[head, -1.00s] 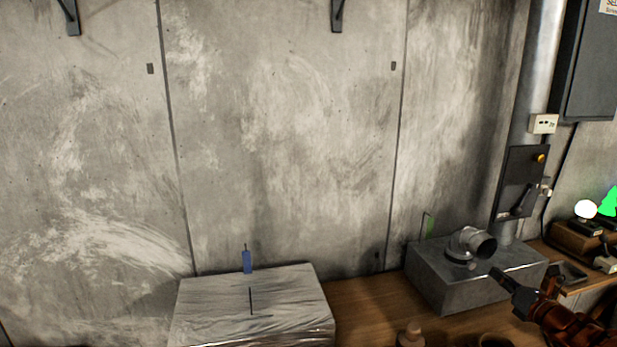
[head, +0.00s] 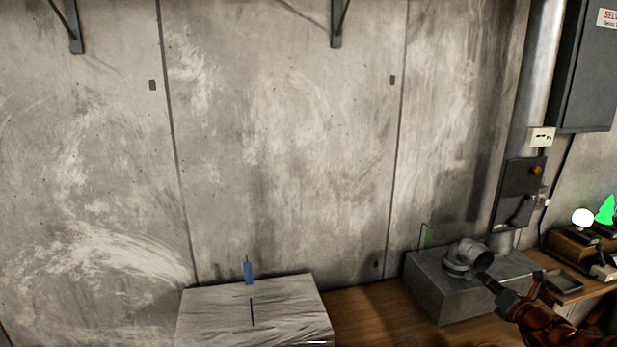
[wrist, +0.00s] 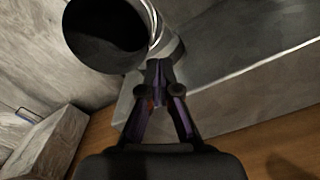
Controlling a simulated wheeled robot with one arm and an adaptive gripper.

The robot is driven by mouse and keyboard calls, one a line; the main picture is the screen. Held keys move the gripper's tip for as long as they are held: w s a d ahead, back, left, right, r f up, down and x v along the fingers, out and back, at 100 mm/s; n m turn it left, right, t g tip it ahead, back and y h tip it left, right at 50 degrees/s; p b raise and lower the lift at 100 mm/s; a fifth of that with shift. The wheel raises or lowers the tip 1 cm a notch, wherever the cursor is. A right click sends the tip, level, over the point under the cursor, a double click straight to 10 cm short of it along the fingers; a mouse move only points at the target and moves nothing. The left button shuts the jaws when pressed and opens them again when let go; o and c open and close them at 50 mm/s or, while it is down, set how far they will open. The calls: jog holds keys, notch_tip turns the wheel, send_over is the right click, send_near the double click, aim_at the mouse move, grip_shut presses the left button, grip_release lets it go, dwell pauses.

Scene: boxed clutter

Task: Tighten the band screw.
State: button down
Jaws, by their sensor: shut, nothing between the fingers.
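A grey metal pipe elbow (head: 475,252) with a dark open end stands on a grey block (head: 455,290) at the right of the head view. A band (head: 458,268) appears to go around its lower part, but the screw is too small to make out. In the wrist view the pipe (wrist: 175,52) fills the top centre, its dark mouth facing me. My gripper (head: 484,277) is shut and empty, its tips close to the pipe's near side. The fingertips (wrist: 158,72) overlap the pipe's lower edge in the wrist view; I cannot tell whether they touch.
A wrapped pale box (head: 285,305) with a blue object (head: 248,272) at its back stands left on the wooden bench (head: 365,310). A switch box (head: 520,190) is on the wall behind the block. A lit white globe (head: 583,217) and a green tree shape (head: 606,210) are far right.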

jog(key=shift+x, duration=0.9)
jog(key=shift+a+f, duration=0.15)
jog(key=shift+f, duration=0.05)
dwell(0.3)
jog(key=shift+r, duration=0.1)
jog(key=shift+d+r, duration=0.25)
jog(key=shift+r, duration=0.05)
jog(key=shift+p+v, duration=0.65)
jog(key=shift+v, duration=2.3)
jog(key=shift+a, duration=0.1)
